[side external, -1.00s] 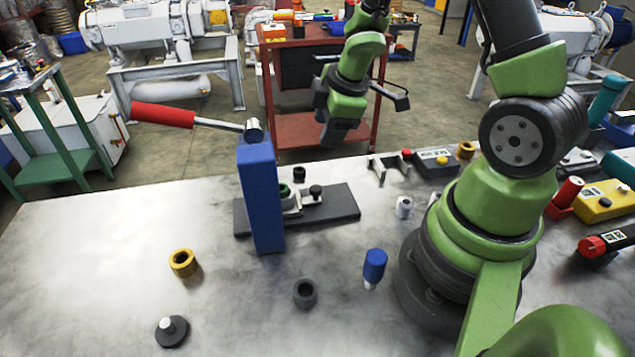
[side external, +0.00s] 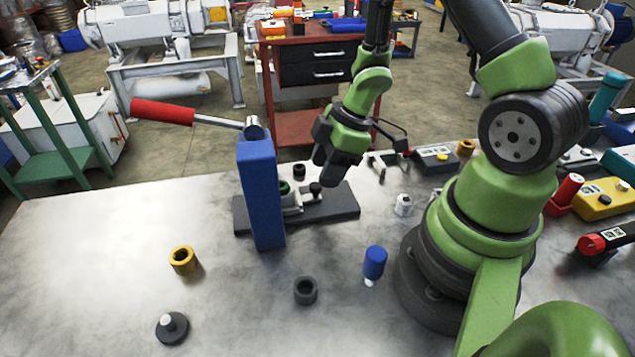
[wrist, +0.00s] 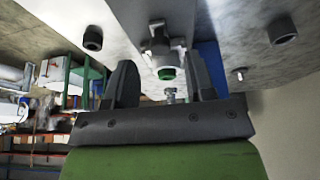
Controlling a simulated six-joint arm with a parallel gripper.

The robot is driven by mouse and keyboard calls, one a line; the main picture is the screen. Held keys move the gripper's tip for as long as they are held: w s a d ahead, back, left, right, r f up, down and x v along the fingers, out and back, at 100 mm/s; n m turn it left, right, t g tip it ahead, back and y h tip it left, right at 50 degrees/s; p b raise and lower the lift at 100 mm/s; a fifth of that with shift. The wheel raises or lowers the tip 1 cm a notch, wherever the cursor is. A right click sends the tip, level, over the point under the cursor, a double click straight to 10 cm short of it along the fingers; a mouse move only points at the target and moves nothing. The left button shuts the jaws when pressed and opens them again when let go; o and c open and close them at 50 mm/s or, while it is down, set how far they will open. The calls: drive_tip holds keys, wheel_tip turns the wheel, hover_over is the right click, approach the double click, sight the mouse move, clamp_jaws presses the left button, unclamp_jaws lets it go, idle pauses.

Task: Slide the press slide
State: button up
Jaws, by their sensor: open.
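The press has a blue upright column (side external: 262,195), a red-handled lever (side external: 163,112) raised to the left, and a dark base plate (side external: 345,207). The light-coloured press slide (side external: 296,203), with a black knob (side external: 315,188), sits on the base plate to the right of the column. A dark ring with green (side external: 284,187) is beside it. My gripper (side external: 330,178) is open and empty, just above and right of the slide. In the wrist view the slide (wrist: 160,42) and a green part (wrist: 165,73) show between my fingers; the column (wrist: 210,62) is partly hidden behind the right finger.
A yellow ring (side external: 184,260), a grey ring (side external: 305,290), a blue-capped piece (side external: 375,262) and a dark disc with a white peg (side external: 172,327) stand on the table in front. A small white cylinder (side external: 403,204) stands right of the base plate. The table's left side is clear.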

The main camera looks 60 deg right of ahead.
drive_tip(key=shift+x, duration=2.2)
clamp_jaws()
